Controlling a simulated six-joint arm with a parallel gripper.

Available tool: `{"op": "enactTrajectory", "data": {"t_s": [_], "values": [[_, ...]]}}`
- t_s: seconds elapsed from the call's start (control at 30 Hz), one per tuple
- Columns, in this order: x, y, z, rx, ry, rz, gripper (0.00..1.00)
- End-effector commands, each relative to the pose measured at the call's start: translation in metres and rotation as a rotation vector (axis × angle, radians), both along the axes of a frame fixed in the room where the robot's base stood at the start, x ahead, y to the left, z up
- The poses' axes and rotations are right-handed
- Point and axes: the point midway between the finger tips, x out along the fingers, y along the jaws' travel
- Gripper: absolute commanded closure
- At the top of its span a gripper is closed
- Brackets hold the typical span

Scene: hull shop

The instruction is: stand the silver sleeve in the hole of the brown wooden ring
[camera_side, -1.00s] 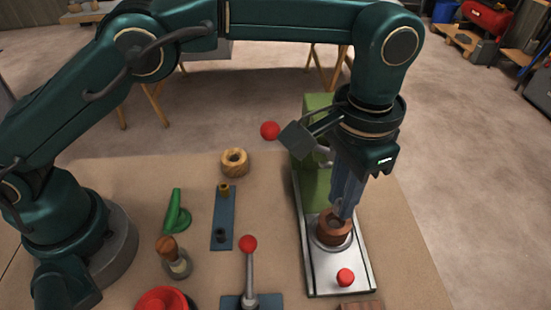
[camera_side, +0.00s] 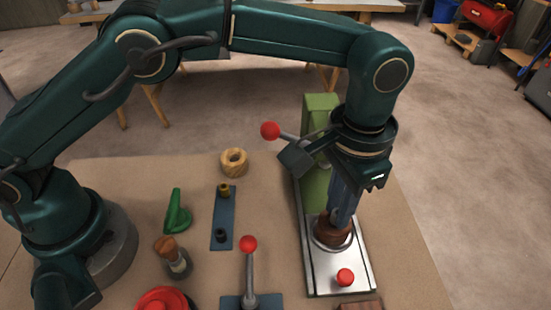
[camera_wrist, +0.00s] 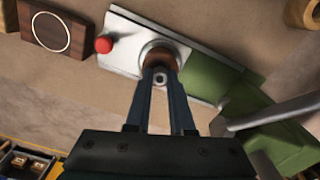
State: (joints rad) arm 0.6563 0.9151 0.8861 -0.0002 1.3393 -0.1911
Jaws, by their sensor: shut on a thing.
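The brown wooden ring (camera_side: 326,232) sits on a round seat on the metal base of the green press. It also shows in the wrist view (camera_wrist: 160,54), just beyond my fingertips. My gripper (camera_side: 341,218) points down, its fingertips low over the ring. It is shut on the silver sleeve, whose small round end (camera_wrist: 160,78) shows between the fingers in the wrist view. The sleeve's lower end and the ring's hole are hidden by the fingers, so I cannot tell how deep the sleeve sits.
The green press column (camera_side: 317,150) stands close behind my gripper, with a red-knobbed lever (camera_side: 270,130). A red button (camera_side: 345,277) is on the base in front. A pale wooden ring (camera_side: 234,162), a blue strip with pegs (camera_side: 222,230) and another lever (camera_side: 249,270) stand left.

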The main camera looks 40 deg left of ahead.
Motion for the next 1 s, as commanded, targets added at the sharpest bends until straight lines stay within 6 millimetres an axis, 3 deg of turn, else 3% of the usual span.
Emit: {"op": "enactTrajectory", "data": {"t_s": [1.0], "values": [[-0.0002,0.0001,-0.0053,0.0,0.0,0.0,1.0]]}}
